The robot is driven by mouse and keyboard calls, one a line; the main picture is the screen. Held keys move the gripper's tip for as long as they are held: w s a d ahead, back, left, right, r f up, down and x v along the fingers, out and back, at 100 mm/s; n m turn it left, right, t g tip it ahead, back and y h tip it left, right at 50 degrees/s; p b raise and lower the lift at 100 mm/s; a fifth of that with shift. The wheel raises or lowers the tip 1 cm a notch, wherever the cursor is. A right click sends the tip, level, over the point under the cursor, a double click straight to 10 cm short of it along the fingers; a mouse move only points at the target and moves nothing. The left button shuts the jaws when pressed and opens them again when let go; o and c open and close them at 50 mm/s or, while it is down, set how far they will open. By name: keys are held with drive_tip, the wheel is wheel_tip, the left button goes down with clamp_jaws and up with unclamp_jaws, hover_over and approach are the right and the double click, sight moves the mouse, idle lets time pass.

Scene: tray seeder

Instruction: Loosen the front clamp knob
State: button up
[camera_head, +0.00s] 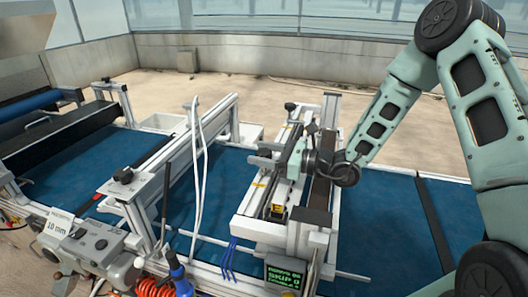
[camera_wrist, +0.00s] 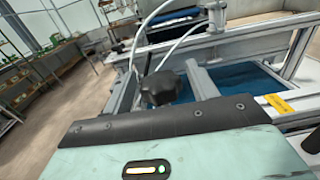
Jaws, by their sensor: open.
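My gripper (camera_head: 270,158) is over the white-framed seeder unit (camera_head: 246,228) in the head view, with my arm reaching in from the right. It is open, and I see nothing held in it. A black lobed knob (camera_wrist: 160,88) stands just beyond my gripper's teal and black housing (camera_wrist: 160,140) in the wrist view. In the head view a black knob (camera_head: 290,106) sits at the unit's far end. I cannot tell which knob the wrist view shows. My gripper hides part of the unit.
A second white crossbar frame (camera_head: 215,118) with a hanging white cable stands to the left. A green display (camera_head: 286,275) is at the unit's front end. A blue belt (camera_head: 405,205) runs beneath. A grey motor box (camera_head: 85,245) is at front left.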

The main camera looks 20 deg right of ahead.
drive_tip(key=c, duration=1)
drive_tip(key=shift+r+n+g+y, duration=0.1)
drive_tip(key=shift+n+g+y, duration=1.1)
drive_tip(key=shift+n+g, duration=0.6)
drive_tip(key=shift+g, duration=0.3)
drive_tip(key=o, duration=1)
drive_tip(key=b+v, duration=0.5)
drive_tip(key=v, duration=1.2)
drive_tip(key=shift+d, duration=0.25)
